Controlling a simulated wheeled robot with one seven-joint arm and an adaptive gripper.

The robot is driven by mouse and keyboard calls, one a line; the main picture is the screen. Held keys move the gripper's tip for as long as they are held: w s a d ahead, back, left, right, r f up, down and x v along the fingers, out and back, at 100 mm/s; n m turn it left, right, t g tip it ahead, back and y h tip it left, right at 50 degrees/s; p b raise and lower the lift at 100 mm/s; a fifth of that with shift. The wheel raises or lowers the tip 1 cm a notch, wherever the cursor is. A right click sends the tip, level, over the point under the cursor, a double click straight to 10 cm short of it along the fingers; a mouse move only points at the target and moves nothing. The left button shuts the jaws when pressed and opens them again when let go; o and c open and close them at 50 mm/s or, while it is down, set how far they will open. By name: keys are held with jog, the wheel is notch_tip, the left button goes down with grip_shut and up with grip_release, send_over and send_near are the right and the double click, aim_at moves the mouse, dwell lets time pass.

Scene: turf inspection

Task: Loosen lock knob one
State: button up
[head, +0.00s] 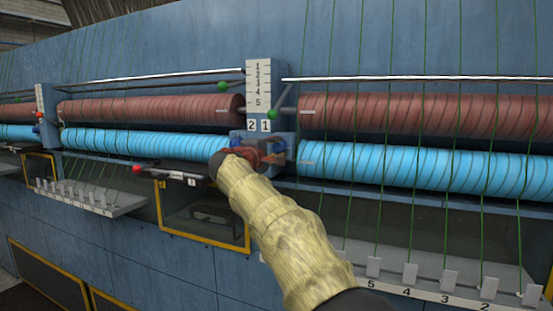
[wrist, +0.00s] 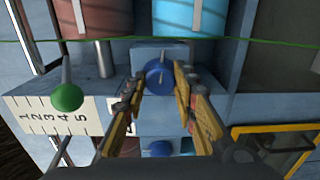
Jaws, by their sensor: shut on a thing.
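Lock knob one (wrist: 159,75) is a round blue knob with a light line across it, on a blue-grey block. It is the upper of two knobs in the wrist view. My gripper (wrist: 160,71) has its yellow and grey fingers on either side of it, shut on it. In the head view knob one (head: 279,146) shows below the label 1, partly hidden by my gripper (head: 270,157). A second blue knob (wrist: 158,148) sits between the lower parts of my fingers in the wrist view; in the head view this knob (head: 237,143) is below the label 2.
Brown rollers (head: 420,117) and blue rollers (head: 430,171) run to both sides. A numbered scale plate (head: 265,85) stands above the knobs. A green ball lever (head: 273,114) is close above knob one. Green yarns (wrist: 240,41) cross near the fingertips.

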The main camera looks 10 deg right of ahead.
jog(key=m+b, duration=0.5)
jog(key=m, duration=0.1)
jog(key=shift+r, duration=0.15)
jog(key=shift+s+r+m+b, duration=0.15)
jog(key=shift+m+b, duration=0.4)
jog(key=shift+m, duration=0.55)
jog(key=shift+w+r+m+b, duration=0.1)
jog(key=shift+m+b, duration=0.4)
jog(key=shift+m, duration=0.6)
jog(key=shift+r, duration=0.1)
jog(key=o, duration=0.7)
jog(key=shift+a, duration=0.1)
jog(key=o, duration=0.5)
jog(key=shift+f, duration=0.35)
jog(key=shift+c, duration=0.2)
jog(key=v, duration=1.1)
jog(key=shift+s+a, duration=0.25)
jog(key=shift+s, duration=0.05)
